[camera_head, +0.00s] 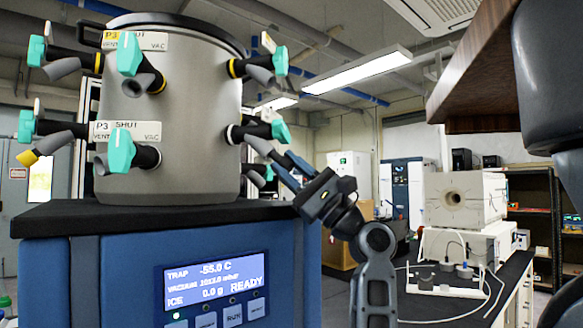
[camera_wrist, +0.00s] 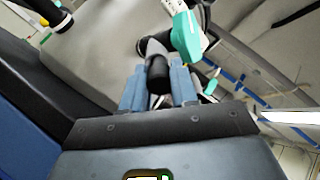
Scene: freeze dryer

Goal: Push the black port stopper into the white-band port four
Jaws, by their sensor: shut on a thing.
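My gripper (camera_head: 281,161) is at the lower right side of the grey drum (camera_head: 195,110), in front of a lower side port. In the wrist view its two blue fingers (camera_wrist: 159,86) are shut on the black port stopper (camera_wrist: 158,76). The stopper lies in line with the grey angled port tube (camera_wrist: 152,47) and appears to meet its mouth; how deep it sits cannot be told. The white-band port (camera_head: 228,133) has a pale band at its drum end, a black valve body and a teal handle (camera_head: 281,131).
The drum stands on a blue cabinet with a lit display (camera_head: 213,283). A bench (camera_head: 450,300) with a pale furnace (camera_head: 466,198) stands at right.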

